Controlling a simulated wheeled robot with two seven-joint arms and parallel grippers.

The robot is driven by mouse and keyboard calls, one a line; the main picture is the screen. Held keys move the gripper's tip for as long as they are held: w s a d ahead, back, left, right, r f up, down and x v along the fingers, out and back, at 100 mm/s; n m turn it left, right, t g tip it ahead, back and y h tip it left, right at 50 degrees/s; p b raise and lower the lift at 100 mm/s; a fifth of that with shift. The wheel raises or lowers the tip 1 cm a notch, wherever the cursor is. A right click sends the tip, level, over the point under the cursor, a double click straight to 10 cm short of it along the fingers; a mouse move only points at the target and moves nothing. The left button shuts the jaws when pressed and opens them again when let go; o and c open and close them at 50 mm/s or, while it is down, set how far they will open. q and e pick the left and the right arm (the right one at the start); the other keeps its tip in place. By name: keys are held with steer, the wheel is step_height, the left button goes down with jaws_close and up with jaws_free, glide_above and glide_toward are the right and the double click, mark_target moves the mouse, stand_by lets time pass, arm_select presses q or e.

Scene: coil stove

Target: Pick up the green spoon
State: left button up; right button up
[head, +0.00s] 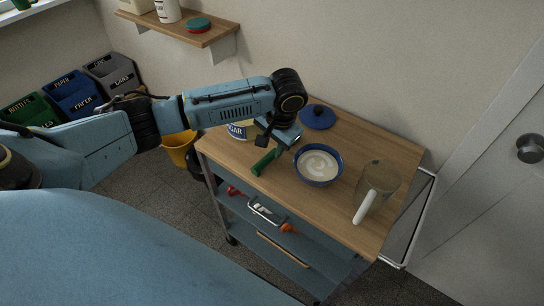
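The green spoon (265,162) lies on the wooden top of the trolley (335,215), left of a blue bowl (318,168) with pale contents. Only its thick green part shows clearly; its upper right end runs toward my gripper and is hard to make out. My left gripper (279,143) points down just above and behind the spoon. Its dark fingers look spread apart, with nothing visibly held between them. I cannot tell whether a finger touches the spoon. My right gripper is not in view.
A sugar container (238,131) stands left of my gripper, partly hidden. A blue lid (318,117) lies behind it. A clear jug (376,188) with a white handle stands at the right. Lower shelves hold red and orange items. The front of the top is clear.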

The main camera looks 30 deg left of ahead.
mark_target(268, 157)
arm_select(q)
steer(key=f, duration=0.2)
steer(key=a+f, duration=0.1)
steer(key=f, duration=0.2)
steer(key=shift+a+f+b, duration=0.2)
steer(key=shift+f+b, duration=0.1)
steer(key=shift+b, duration=0.05)
jaws_close()
